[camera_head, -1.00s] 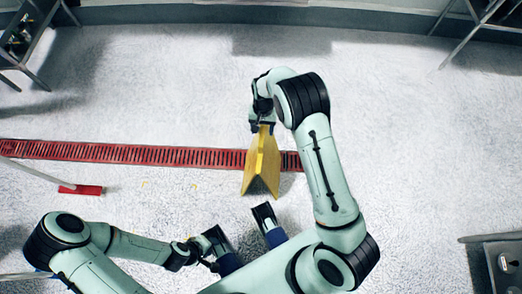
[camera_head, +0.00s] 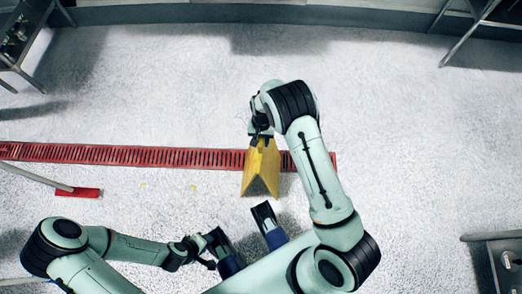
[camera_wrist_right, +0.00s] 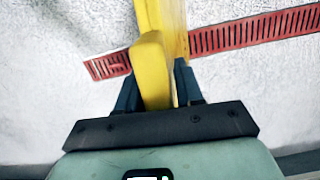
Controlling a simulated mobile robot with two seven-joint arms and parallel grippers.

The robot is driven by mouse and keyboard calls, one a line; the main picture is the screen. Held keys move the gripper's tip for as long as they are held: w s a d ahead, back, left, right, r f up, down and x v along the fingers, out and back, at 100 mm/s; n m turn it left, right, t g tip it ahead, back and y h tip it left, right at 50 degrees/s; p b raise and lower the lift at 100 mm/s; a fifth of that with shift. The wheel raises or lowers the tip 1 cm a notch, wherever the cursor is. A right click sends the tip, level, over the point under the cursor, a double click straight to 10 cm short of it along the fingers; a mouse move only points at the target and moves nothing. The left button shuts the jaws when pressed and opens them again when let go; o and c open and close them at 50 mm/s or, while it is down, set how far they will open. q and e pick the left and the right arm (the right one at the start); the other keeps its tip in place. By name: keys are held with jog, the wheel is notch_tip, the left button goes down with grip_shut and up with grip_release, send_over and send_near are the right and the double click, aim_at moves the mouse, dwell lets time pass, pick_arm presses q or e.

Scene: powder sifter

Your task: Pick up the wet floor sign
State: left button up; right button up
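The yellow wet floor sign (camera_head: 261,172) stands in the middle of the head view as a folded A-shape, its feet spread toward the bottom of the picture. My right gripper (camera_head: 260,136) is at its top end. In the right wrist view the sign's yellow top (camera_wrist_right: 154,70) runs between the two dark fingers of my right gripper (camera_wrist_right: 158,88). The fingers lie close along both sides; whether they press on it cannot be told. My left gripper (camera_head: 207,252) is low in the head view, away from the sign, its fingers not clear.
A red floor grate (camera_head: 120,154) runs across the floor behind the sign. A red-headed floor tool (camera_head: 78,192) lies at the left. Metal racks stand at the upper left (camera_head: 30,40) and upper right (camera_head: 480,22), with a metal unit (camera_head: 505,262) at lower right. Floor around the sign is clear.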

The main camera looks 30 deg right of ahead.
grip_shut()
dwell(1.2)
